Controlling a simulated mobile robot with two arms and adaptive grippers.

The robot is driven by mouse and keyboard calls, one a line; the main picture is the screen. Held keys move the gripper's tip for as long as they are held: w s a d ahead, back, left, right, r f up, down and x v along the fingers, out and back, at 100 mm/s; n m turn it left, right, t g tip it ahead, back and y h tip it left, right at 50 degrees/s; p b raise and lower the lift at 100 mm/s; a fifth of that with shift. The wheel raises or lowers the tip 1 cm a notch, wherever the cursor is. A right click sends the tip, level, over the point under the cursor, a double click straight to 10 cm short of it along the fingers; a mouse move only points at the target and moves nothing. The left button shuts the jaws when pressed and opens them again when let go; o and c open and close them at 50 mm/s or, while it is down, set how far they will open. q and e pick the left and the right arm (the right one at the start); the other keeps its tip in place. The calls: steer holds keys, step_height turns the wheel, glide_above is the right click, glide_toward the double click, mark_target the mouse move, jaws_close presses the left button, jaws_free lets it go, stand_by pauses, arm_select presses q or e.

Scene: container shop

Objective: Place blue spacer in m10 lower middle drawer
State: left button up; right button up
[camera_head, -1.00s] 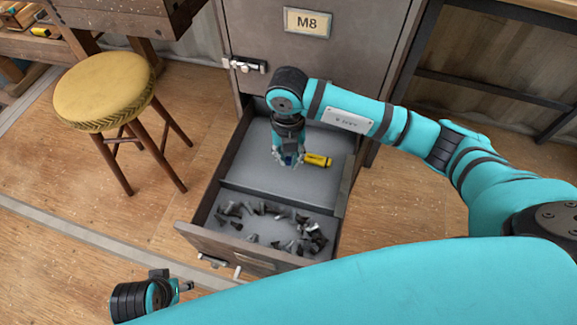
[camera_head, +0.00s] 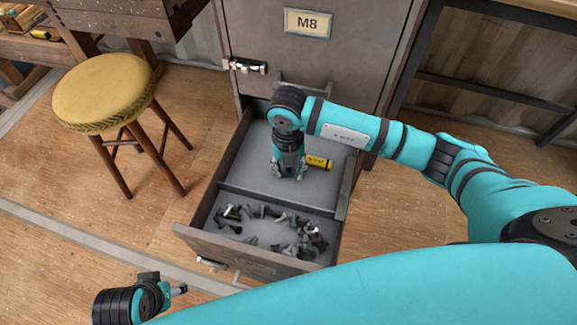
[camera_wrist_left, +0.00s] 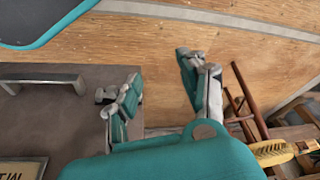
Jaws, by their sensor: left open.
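An open drawer (camera_head: 205,244) stands out of the grey cabinet, below a front labelled M8. My right gripper (camera_head: 288,176) points down into its rear compartment, close to the floor. A small dark blue patch (camera_head: 291,161) shows between its fingers; it may be the blue spacer, but I cannot tell whether it is gripped. A yellow cylinder (camera_head: 319,163) lies just right of the fingers. My left gripper (camera_head: 181,289) is outside the drawer, at the lower left. In the left wrist view the left gripper (camera_wrist_left: 158,85) has its fingers apart and nothing between them.
A stool with a yellow seat (camera_head: 104,92) stands left of the cabinet. A partly cut-off label (camera_wrist_left: 22,172) and a handle (camera_wrist_left: 42,80) show in the left wrist view.

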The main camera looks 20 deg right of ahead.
steer(key=shift+r, duration=0.15)
arm_select(q)
step_height(320, 180, down, 8)
steer(key=p, duration=0.2)
steer(key=shift+f+g, duration=0.25)
steer(key=shift+g, duration=0.05)
arm_select(e)
step_height(320, 180, up, 12)
arm_select(q)
steer(key=shift+w+d, duration=0.1)
steer(key=shift+d, duration=0.05)
